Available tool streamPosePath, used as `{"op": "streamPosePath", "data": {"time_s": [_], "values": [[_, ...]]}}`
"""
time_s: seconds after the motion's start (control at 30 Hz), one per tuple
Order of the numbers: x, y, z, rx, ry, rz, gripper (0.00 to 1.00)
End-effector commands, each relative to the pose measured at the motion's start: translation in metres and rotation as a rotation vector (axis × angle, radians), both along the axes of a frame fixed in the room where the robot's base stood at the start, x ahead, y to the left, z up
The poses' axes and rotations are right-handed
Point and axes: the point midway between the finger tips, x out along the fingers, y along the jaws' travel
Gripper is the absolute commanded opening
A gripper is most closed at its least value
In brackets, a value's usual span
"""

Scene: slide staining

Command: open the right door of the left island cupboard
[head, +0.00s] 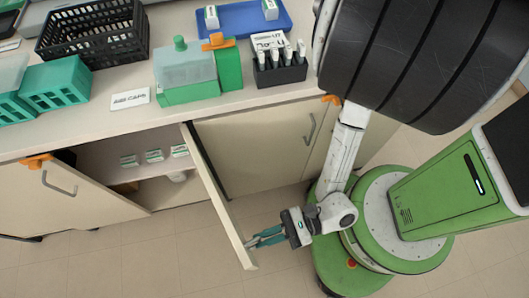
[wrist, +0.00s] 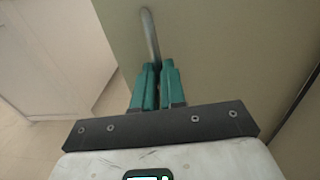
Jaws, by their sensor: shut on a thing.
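The right door (head: 218,197) of the left island cupboard stands swung out from the cupboard front, seen nearly edge-on in the head view. The cupboard interior (head: 110,155) shows to its left, with small labelled boxes (head: 153,156) on a shelf. My gripper (head: 265,238) is at the door's outer face near its free edge. In the wrist view my gripper (wrist: 157,84) is shut on the grey bar handle (wrist: 150,35) of the door panel (wrist: 215,55). The gripped part of the handle is hidden between the teal fingers.
Another closed cupboard door (head: 255,150) is to the right. The countertop (head: 110,122) holds a black basket (head: 93,38), teal racks and a vial rack (head: 279,72). Tiled floor (head: 170,255) is clear in front.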

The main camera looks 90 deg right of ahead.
Motion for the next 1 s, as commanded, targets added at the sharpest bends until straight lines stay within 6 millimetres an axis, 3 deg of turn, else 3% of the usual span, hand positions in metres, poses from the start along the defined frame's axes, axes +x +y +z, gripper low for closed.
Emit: {"op": "streamPosePath", "data": {"time_s": [0.03, 0.4, 0.43, 0.67, 1.0], "values": [[0.0049, -0.0097, 0.0007, -0.003, -0.005, -0.028, 0.00], [0.0046, -0.0109, 0.0005, -0.003, -0.005, -0.030, 0.00], [0.0046, -0.0109, 0.0005, -0.004, -0.005, -0.030, 0.13], [0.0043, -0.0095, 0.0003, -0.003, -0.004, -0.026, 0.35], [0.0032, -0.0066, 0.0001, -0.001, -0.002, -0.019, 0.36]]}}
